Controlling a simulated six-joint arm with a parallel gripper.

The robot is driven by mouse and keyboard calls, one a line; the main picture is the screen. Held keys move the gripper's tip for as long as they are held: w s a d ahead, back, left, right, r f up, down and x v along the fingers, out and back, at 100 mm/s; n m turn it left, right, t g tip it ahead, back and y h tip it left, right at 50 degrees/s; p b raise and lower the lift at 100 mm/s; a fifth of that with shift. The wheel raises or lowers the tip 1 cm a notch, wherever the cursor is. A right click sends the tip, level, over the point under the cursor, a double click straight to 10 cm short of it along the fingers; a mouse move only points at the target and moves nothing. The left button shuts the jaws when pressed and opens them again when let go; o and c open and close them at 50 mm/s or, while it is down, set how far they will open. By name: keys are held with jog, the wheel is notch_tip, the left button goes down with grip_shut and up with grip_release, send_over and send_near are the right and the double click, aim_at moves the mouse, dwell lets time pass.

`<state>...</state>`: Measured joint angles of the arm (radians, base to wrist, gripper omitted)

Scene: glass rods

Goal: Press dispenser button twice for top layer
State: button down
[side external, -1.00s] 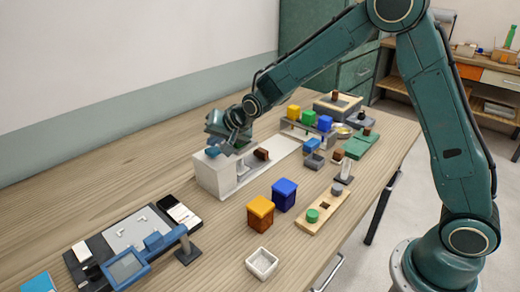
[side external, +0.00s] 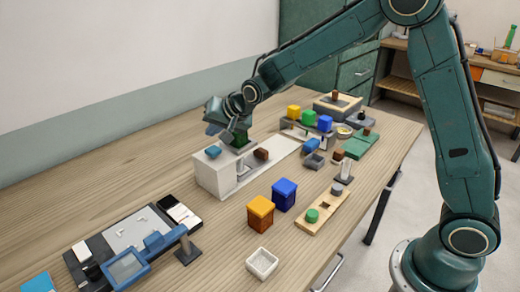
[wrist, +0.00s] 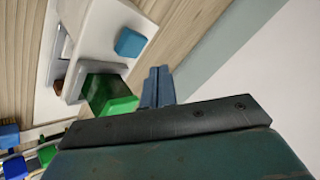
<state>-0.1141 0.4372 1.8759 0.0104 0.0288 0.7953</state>
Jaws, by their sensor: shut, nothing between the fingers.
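The white dispenser (side external: 215,178) stands on the table at the middle of the side view. Its blue button (side external: 213,152) is on the top near the left end and also shows in the wrist view (wrist: 131,42). A dark green block-like part (side external: 242,141) is at the dispenser's top, to the right of the button; it is large in the wrist view (wrist: 108,94). My gripper (side external: 212,130) is above and behind the dispenser, apart from the button. Its blue-grey fingers (wrist: 157,86) are together and empty.
A brown block (side external: 261,154) is at the dispenser's right part. An orange bin (side external: 260,214) and a blue bin (side external: 284,194) stand in front. A white square dish (side external: 262,263) is nearer. Green, blue and yellow blocks stand behind to the right.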

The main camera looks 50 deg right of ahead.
jog(key=shift+r, duration=1.3)
jog(key=shift+s+r, duration=0.15)
jog(key=s+d+r+n+g, duration=0.1)
jog(key=s+d+r+n, duration=0.15)
jog(key=s, duration=0.75)
jog(key=s+d+r+n+g, duration=0.1)
jog(key=s+r, duration=0.2)
jog(key=s, duration=0.6)
jog(key=s+d+r+n+g, duration=0.1)
jog(key=s+d+r+n, duration=0.15)
jog(key=s, duration=0.75)
jog(key=s+f+n+h, duration=0.1)
jog(key=s, duration=0.9)
jog(key=shift+d+f+n+g, duration=0.15)
jog(key=shift+f+n+g, duration=0.15)
jog(key=shift+n, duration=0.1)
